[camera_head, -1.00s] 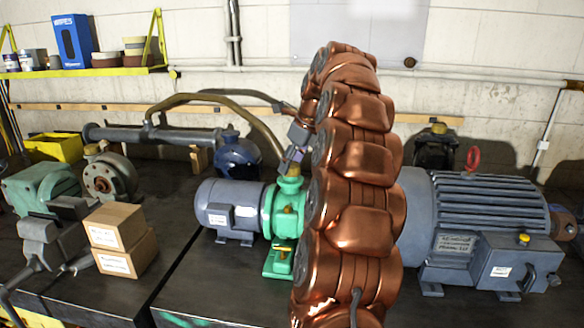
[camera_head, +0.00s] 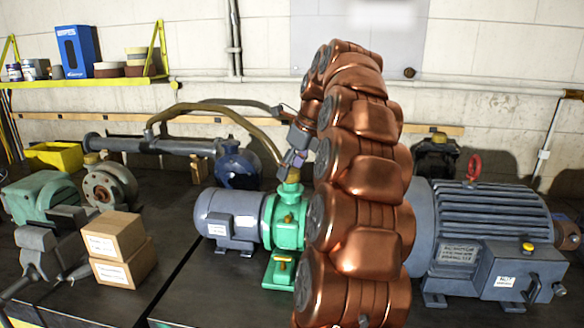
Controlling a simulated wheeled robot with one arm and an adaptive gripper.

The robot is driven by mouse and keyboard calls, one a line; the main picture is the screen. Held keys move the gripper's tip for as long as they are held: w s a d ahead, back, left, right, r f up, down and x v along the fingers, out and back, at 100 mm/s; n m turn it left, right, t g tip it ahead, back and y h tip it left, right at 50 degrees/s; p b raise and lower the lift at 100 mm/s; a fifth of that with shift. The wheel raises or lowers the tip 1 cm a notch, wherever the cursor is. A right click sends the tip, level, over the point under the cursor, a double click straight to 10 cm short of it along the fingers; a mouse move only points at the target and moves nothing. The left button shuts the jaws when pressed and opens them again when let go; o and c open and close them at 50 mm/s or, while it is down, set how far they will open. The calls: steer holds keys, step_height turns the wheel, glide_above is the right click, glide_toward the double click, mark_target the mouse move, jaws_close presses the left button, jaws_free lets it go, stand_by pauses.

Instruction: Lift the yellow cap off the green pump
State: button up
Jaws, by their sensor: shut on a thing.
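The green pump (camera_head: 288,221) stands upright on the bench, joined to a small blue-grey motor (camera_head: 226,218) on its left. My gripper (camera_head: 293,168) is directly above the top of the pump, pointing down. It is shut on the yellow cap (camera_head: 293,176), a small yellow piece just under the fingers at the pump's top. I cannot tell whether the cap is touching the pump or slightly clear of it. My large copper-coloured arm hides what lies directly to the right of the pump.
A large blue-grey motor (camera_head: 488,235) with a red lifting eye (camera_head: 474,166) stands to the right. Two stacked cardboard boxes (camera_head: 118,250) and a grey vise (camera_head: 50,240) are at left. A brown hose (camera_head: 205,108) arches behind the pump. Bench room in front of the pump is limited.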

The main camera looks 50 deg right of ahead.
steer(key=s+a+r, duration=0.4)
steer(key=s+a, duration=0.4)
steer(key=a, duration=0.2)
steer(key=shift+s, duration=0.25)
stand_by(0.4)
